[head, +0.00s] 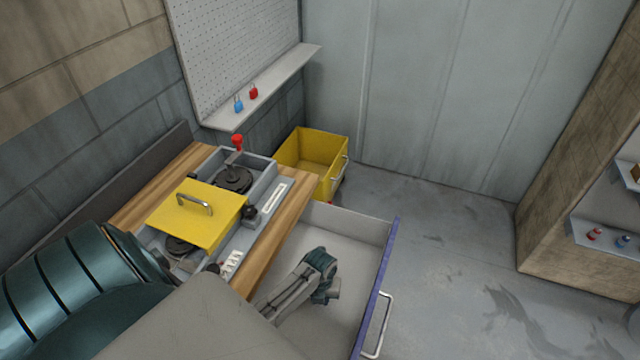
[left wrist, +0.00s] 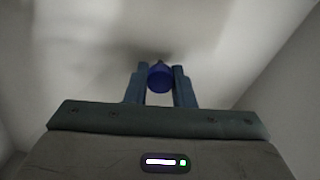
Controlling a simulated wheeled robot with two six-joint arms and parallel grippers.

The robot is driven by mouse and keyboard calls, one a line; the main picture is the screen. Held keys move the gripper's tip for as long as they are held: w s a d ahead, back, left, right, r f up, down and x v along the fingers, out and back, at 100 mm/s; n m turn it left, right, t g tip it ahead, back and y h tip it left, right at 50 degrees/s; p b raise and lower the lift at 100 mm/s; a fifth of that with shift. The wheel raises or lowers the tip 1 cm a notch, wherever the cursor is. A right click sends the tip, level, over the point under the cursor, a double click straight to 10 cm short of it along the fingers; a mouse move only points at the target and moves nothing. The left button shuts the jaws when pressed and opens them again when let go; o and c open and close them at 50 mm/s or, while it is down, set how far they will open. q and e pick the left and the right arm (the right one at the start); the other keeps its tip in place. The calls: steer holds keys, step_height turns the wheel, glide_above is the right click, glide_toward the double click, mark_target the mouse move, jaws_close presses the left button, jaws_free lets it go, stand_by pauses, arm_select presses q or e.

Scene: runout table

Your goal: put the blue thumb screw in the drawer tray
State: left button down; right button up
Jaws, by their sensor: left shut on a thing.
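The open drawer tray (head: 352,225), pale grey inside with a blue front panel and a light handle, is pulled out from under the wooden bench. My left gripper (head: 322,272) is over the inside of the drawer in the head view; its fingertips cannot be made out there. In the left wrist view, my left gripper (left wrist: 159,88) is shut on the blue thumb screw (left wrist: 160,77), held between the two fingertips. A pale surface and a soft dark shadow show beyond it. I cannot tell the screw's height above the drawer floor. My right gripper is not in view.
The bench (head: 285,215) carries a machine with a yellow cover (head: 190,222) and a red knob (head: 237,141). A yellow bin (head: 335,147) stands behind the drawer. A blue padlock (head: 238,105) and a red padlock (head: 253,93) are on the wall ledge. Right floor is open.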

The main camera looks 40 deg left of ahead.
arm_select(q)
steer(key=shift+f, duration=0.2)
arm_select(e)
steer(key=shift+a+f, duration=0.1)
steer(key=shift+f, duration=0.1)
arm_select(q)
steer(key=shift+f, duration=0.15)
steer(key=c, duration=1.2)
jaws_free()
steer(key=shift+c, duration=0.2)
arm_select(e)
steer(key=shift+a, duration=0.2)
arm_select(q)
steer(key=shift+r, duration=0.3)
step_height(320, 180, up, 10)
steer(key=shift+r+b, duration=0.15)
steer(key=shift+b, duration=0.7)
steer(key=shift+r, duration=0.75)
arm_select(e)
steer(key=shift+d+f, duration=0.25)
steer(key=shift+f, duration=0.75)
